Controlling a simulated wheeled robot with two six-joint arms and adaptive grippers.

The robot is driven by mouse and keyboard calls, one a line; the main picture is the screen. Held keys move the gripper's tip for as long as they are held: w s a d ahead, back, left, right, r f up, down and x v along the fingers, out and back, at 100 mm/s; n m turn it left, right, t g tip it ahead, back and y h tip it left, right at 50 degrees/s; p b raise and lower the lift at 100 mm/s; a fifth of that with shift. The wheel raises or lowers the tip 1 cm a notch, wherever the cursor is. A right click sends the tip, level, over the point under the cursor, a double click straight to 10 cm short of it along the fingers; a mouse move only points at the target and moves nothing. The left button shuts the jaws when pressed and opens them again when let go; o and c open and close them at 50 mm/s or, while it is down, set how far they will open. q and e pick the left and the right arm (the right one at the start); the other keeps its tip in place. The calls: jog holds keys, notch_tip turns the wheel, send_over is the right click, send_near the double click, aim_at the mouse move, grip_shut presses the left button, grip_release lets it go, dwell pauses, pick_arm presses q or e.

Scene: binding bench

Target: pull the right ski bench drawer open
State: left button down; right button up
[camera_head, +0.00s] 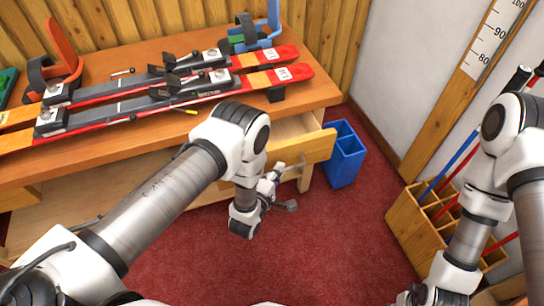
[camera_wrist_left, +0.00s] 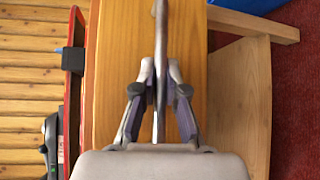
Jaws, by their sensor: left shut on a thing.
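The right drawer (camera_head: 308,151) of the wooden ski bench (camera_head: 312,83) stands partly out, and its pale inside shows behind the front panel. My left gripper (camera_head: 279,176) is at the drawer's front, shut on the metal bar handle (camera_wrist_left: 160,55). In the left wrist view both fingers (camera_wrist_left: 160,95) close around the bar from either side, in front of the wooden drawer front (camera_wrist_left: 120,60). My right gripper (camera_head: 430,296) is low at the bottom right, away from the bench; its fingers are too small and cut off to read.
Skis (camera_head: 200,90) with bindings lie on the bench top. A blue bin (camera_head: 343,155) stands on the floor just right of the drawer. A wooden pole rack (camera_head: 415,225) stands farther right. The red carpet (camera_head: 310,250) in front of the drawer is clear.

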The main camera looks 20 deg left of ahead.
pick_arm(q)
jog(key=s+d+p, duration=0.4)
jog(key=s+d, duration=0.2)
jog(key=s, duration=0.3)
jog(key=c, duration=1.5)
grip_release()
